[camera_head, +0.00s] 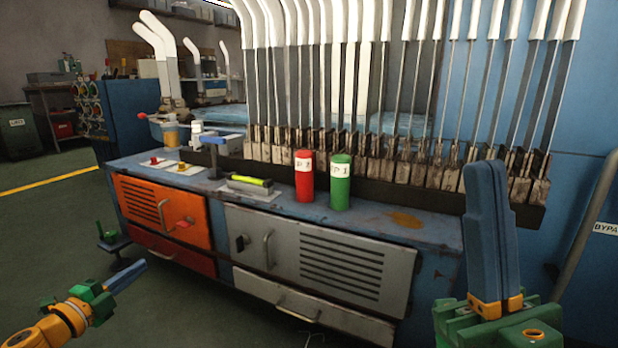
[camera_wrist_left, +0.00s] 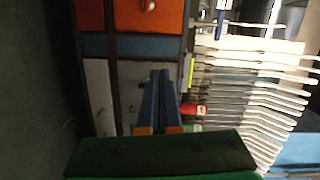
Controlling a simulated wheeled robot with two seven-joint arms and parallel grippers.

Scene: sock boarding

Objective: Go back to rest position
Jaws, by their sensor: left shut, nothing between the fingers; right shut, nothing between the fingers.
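My left gripper (camera_head: 126,276) is at the lower left of the head view, in front of the cabinet and over the floor. Its blue fingers are together and hold nothing. In the left wrist view, the same closed fingers (camera_wrist_left: 160,98) point toward the cabinet fronts, apart from them. My right gripper (camera_head: 487,230) is at the lower right of the head view, with its blue fingers pointing up. Its fingers are together and empty. It overlaps the right end of the bench in the picture.
The blue bench (camera_head: 438,228) carries a red can (camera_head: 304,182), a green can (camera_head: 340,188) and a yellow-green tool (camera_head: 250,181). Behind them stands a row of metal forms with white socks (camera_head: 365,30). An orange cabinet door (camera_head: 150,207) and a grey door (camera_head: 340,268) face me. Open floor lies at left.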

